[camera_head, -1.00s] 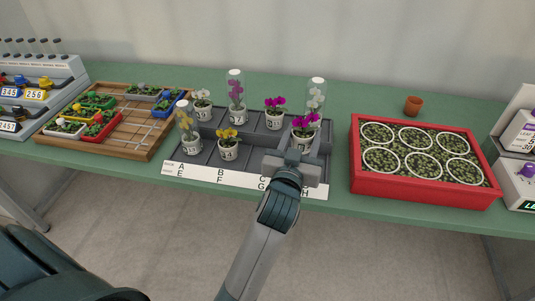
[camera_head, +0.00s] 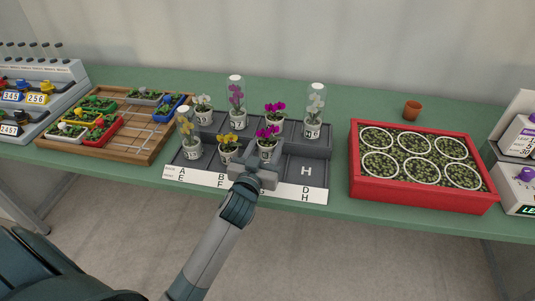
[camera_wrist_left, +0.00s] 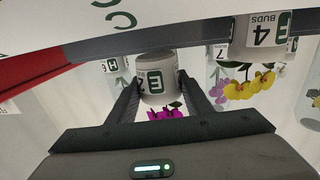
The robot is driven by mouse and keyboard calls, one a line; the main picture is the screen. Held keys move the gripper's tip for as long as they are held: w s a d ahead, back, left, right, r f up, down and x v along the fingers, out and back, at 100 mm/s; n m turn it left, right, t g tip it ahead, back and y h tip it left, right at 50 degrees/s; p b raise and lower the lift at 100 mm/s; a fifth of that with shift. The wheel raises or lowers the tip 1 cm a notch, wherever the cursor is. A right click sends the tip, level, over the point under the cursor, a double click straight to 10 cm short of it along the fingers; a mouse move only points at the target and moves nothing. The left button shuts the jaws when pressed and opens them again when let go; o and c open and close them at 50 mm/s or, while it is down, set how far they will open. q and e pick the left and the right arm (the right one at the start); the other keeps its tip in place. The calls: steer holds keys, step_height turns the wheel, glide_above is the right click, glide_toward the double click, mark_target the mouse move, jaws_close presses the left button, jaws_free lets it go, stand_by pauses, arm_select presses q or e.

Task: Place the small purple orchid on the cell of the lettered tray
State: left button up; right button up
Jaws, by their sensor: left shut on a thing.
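The small purple orchid (camera_head: 268,134) has magenta blooms in a white pot. The pot is upright over the front row of the dark lettered tray (camera_head: 311,182), in the third column from the left. I cannot tell whether it touches the tray. The front right cell, marked H, is bare. My gripper partly hides the label strip. My right gripper is not in view.
A yellow orchid (camera_head: 228,145) stands just left of the held pot. Another purple orchid (camera_head: 274,113), a white orchid (camera_head: 203,108) and several clear-covered orchids stand on the tray. A red planter (camera_head: 420,190) is to the right, a wooden rack (camera_head: 139,136) to the left.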

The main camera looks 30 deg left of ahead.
mark_target(265, 160)
arm_select(q)
steer(key=shift+f, duration=2.2)
steer(key=o, duration=1.1)
steer(key=shift+c, duration=0.2)
steer(key=shift+o, duration=0.3)
steer(key=shift+r, duration=0.15)
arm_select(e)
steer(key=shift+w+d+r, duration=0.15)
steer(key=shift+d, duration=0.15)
arm_select(q)
steer(key=shift+s, duration=0.15)
